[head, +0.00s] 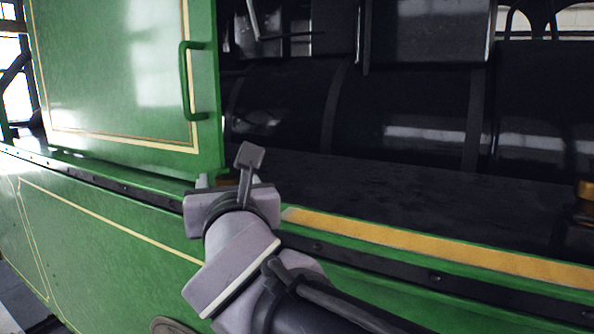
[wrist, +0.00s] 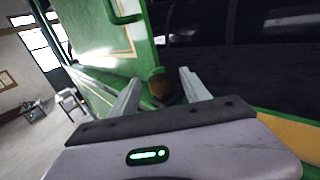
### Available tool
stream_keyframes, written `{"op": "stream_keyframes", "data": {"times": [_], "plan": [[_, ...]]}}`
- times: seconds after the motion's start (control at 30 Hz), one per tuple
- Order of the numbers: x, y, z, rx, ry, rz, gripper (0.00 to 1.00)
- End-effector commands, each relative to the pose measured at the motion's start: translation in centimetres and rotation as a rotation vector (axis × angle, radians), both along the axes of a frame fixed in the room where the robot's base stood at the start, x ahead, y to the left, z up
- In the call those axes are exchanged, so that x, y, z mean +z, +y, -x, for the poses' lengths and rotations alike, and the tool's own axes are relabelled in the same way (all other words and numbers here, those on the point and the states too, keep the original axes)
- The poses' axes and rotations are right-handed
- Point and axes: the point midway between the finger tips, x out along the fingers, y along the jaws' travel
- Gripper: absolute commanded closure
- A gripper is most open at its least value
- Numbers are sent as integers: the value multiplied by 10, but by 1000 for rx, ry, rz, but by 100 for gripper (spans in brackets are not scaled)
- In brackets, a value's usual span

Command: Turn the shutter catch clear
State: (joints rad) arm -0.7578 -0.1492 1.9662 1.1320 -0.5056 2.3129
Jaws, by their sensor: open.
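The green shutter (head: 120,80) with its green handle (head: 188,82) stands upright on the left in the head view. A small brown, brass-like piece, which looks like the shutter catch (wrist: 160,88), sits at the shutter's lower corner in the wrist view. My gripper (wrist: 160,77) is open, with one finger on each side of that piece. I cannot tell whether the fingers touch it. In the head view my wrist hides most of the catch, and its turn is too blurred to read.
A green ledge with a yellow strip (head: 430,246) runs to the right below the dark opening. A black boiler (head: 400,110) lies behind it. A brass fitting (head: 586,190) shows at the right edge. The floor (wrist: 35,140) at left is partly clear.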

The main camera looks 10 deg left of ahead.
Motion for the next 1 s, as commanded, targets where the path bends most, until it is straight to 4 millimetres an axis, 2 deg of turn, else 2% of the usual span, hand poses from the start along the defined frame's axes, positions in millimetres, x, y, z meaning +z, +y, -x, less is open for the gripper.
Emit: {"op": "stream_keyframes", "data": {"times": [0.1, 0.2, 0.47, 0.57, 0.77, 1.0], "plan": [[1, 6, -15, -1, 1, 1, 45], [1, 9, -21, 0, 0, 1, 45], [0, 10, -23, 0, -1, 0, 45], [0, 10, -23, 0, -1, 0, 61], [0, 10, -23, 0, -1, 1, 100], [1, 10, -23, -14, -4, -3, 100]]}}
